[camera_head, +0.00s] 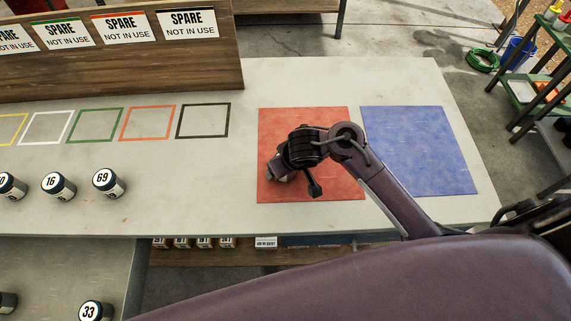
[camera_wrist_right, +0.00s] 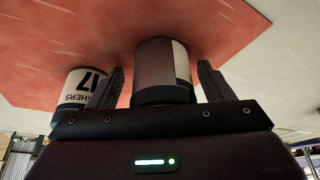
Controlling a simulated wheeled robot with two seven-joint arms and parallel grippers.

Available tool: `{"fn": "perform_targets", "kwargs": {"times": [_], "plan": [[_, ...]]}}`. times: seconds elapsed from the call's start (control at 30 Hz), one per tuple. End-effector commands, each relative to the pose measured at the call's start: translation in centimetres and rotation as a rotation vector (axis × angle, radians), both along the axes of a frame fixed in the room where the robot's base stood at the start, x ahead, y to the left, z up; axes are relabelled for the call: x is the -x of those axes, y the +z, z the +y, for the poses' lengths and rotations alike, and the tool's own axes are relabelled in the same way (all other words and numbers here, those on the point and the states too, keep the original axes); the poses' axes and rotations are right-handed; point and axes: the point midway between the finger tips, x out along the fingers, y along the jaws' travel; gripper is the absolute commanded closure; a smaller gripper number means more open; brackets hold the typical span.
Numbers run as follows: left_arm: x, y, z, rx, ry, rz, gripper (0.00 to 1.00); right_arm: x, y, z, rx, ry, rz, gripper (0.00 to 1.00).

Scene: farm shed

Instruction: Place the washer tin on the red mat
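The red mat (camera_head: 335,185) lies on the pale bench, partly hidden by my right arm. My right gripper (camera_head: 290,165) is over its left part. In the right wrist view, a tin with a dark lid and a white label edge (camera_wrist_right: 160,72) stands on the red mat between the fingers of my right gripper (camera_wrist_right: 163,82). Gaps show between tin and fingers, so the gripper is open around it. Its label text is turned away. A second tin, reading "...SHERS 17" (camera_wrist_right: 82,88), stands on the mat just outside the left finger. My left gripper is not in view.
A blue mat (camera_head: 425,155) lies right of the red mat, clear. Tins 16 (camera_head: 58,187) and 69 (camera_head: 108,184) stand at the bench's left, below several coloured outlined squares. A wooden board (camera_head: 120,65) with "SPARE" signs stands behind. Tin 33 (camera_head: 95,311) is lower left.

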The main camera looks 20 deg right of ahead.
Motion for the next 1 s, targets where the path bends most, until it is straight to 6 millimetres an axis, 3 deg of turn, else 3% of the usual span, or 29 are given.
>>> {"fn": "perform_targets", "kwargs": {"times": [0.33,0.7,1.0], "plan": [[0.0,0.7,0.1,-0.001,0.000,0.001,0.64,0.1,1.0,0.0,-0.002,-0.001,-0.001,0.26],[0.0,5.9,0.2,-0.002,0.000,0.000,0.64,2.9,8.4,-0.7,-0.004,-0.003,0.000,0.26],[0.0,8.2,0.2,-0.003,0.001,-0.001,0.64,4.3,11.4,-1.1,-0.001,-0.001,0.000,0.26]]}}
